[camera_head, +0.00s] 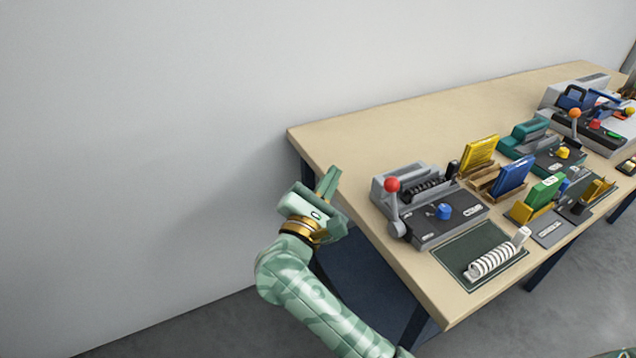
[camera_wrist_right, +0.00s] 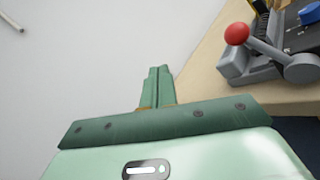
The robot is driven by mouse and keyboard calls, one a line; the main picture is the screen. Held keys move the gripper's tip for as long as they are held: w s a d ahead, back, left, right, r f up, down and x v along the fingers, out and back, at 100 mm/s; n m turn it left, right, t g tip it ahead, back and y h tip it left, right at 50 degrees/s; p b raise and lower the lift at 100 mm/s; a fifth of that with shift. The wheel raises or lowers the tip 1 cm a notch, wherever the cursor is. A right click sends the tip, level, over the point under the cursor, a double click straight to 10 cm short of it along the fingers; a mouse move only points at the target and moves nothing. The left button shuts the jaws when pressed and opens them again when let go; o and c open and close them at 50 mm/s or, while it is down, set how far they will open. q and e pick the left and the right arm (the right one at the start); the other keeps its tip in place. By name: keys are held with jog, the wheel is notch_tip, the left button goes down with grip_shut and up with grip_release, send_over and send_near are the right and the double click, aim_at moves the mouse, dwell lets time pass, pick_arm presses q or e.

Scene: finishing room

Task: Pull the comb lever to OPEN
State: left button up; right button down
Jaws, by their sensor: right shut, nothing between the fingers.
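A grey binding machine (camera_head: 408,182) stands at the left end of the table, with a row of black comb along its back. A lever with a red ball knob (camera_head: 392,184) rises nearly upright at its left side, from a grey pivot. The red knob also shows in the right wrist view (camera_wrist_right: 236,33), at upper right. The machine's labels are too small to read. My right gripper (camera_head: 333,174) is shut and empty, left of the lever and apart from it. Its closed fingers (camera_wrist_right: 160,71) point past the table edge toward the wall. My left gripper is not in view.
A dark green mat (camera_head: 455,257) with a white coil (camera_head: 497,262) lies in front of the machine. To the right stand yellow and blue booklets, a teal machine (camera_head: 527,137) and an orange-knobbed lever (camera_head: 575,113). The table's back left corner (camera_head: 320,133) is bare.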

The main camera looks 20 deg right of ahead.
aim_at(394, 208)
jog(key=f+m+g, duration=0.1)
jog(key=m, duration=0.2)
jog(key=s+f+m+g+y, duration=0.1)
jog(key=f+m+g, duration=0.1)
jog(key=m, duration=0.1)
jog(key=f+m+g, duration=0.1)
jog(key=m, duration=0.3)
jog(key=shift+s+d+f, duration=0.3)
jog(key=shift+s+d, duration=0.05)
jog(key=shift+s, duration=0.05)
jog(key=w+d, duration=0.2)
jog(key=d, duration=0.7)
jog(key=shift+d+f, duration=0.15)
jog(key=shift+d, duration=0.05)
